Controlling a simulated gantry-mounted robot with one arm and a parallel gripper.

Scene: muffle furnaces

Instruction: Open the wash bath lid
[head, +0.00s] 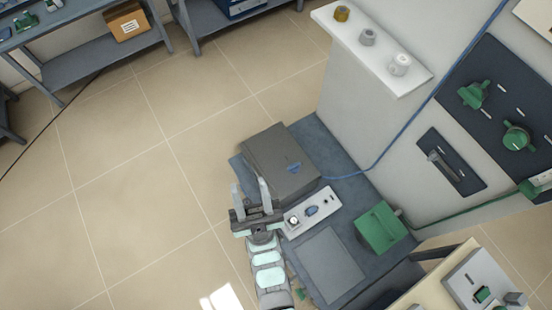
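A dark grey box (270,155) sits on a blue-grey bench. It appears to be the wash bath. Its flat top looks like a closed lid (268,150), with a small blue part (294,167) near the right edge. A light control panel (312,210) with a knob and a blue part lies along its near side. My gripper (250,189) is at the near left side of the box. Its two fingers are spread apart with nothing seen between them. Whether a finger touches the box cannot be told from this view.
A flat grey plate (330,264) and a green box (380,228) share the bench (325,147). A blue hose runs from the grey box to the wall. A white shelf (345,38) with small jars juts out above. Open tiled floor (140,190) lies left.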

